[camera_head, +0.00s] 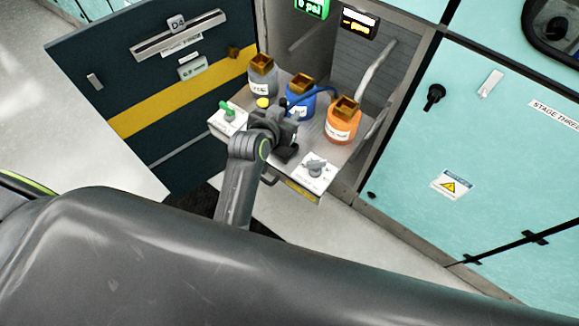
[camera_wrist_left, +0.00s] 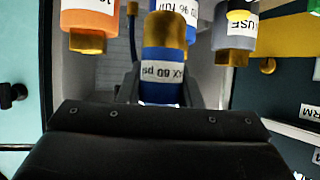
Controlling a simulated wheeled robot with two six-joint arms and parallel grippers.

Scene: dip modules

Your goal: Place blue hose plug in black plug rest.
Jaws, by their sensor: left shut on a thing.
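My left gripper (camera_head: 287,133) is over the front of the open cabinet's shelf. In the left wrist view, it is shut on the blue hose plug (camera_wrist_left: 160,92), which has a gold end and a white "MAX 60 psi" label. The plug points toward the blue bottle (camera_wrist_left: 178,10). In the head view, the blue bottle (camera_head: 301,104) stands behind the gripper, with a blue hose (camera_head: 322,91) beside it. The plug is hidden by the gripper there. I cannot make out the black plug rest. My right gripper is not in view.
A grey bottle (camera_head: 262,83) and an orange bottle (camera_head: 342,127) flank the blue one, with gold square necks. A white box with a green switch (camera_head: 228,118) and one with a grey valve (camera_head: 315,171) sit at the shelf's front corners. The dark door (camera_head: 150,90) stands open at left.

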